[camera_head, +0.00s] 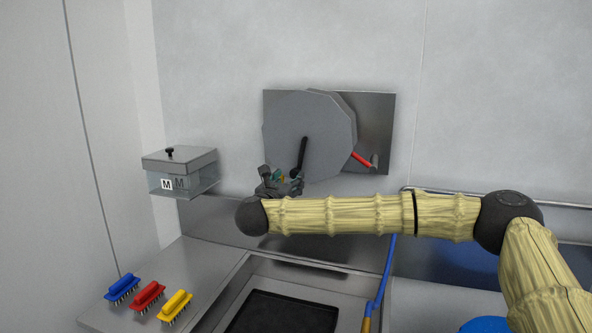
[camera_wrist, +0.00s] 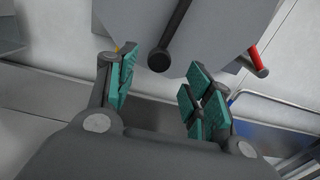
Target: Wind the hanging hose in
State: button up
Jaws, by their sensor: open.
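The hose reel (camera_head: 290,120) is a grey many-sided drum on a steel wall plate (camera_head: 375,125). Its black crank (camera_head: 303,150) points down, with a round knob at its lower end. A red lever (camera_head: 361,159) sticks out right of the drum and also shows in the wrist view (camera_wrist: 255,57). The blue hose (camera_head: 380,285) hangs below, its upper part hidden behind my arm, with a brownish end piece (camera_head: 367,324). My gripper (camera_head: 283,181) is open just below the drum. In the wrist view the crank knob (camera_wrist: 159,60) lies ahead, between the teal-padded fingers (camera_wrist: 160,92), apparently not gripped.
A clear lidded box marked M (camera_head: 182,182) is on the wall at left. Blue (camera_head: 122,287), red (camera_head: 148,294) and yellow (camera_head: 175,304) brushes lie on the steel counter. A sink with a black tray (camera_head: 285,314) is below. A rail (camera_head: 560,204) runs along the right wall.

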aim_at(294, 175)
jog(key=p+x, duration=0.2)
jog(key=x, duration=0.2)
jog(key=shift+w, duration=0.3)
jog(key=shift+w+d+p, duration=0.25)
jog(key=shift+w+p, duration=0.05)
jog(key=shift+w, duration=0.3)
jog(key=shift+w+d+f, duration=0.1)
jog(key=shift+w+f, duration=0.05)
jog(key=shift+w, duration=0.35)
grip_shut()
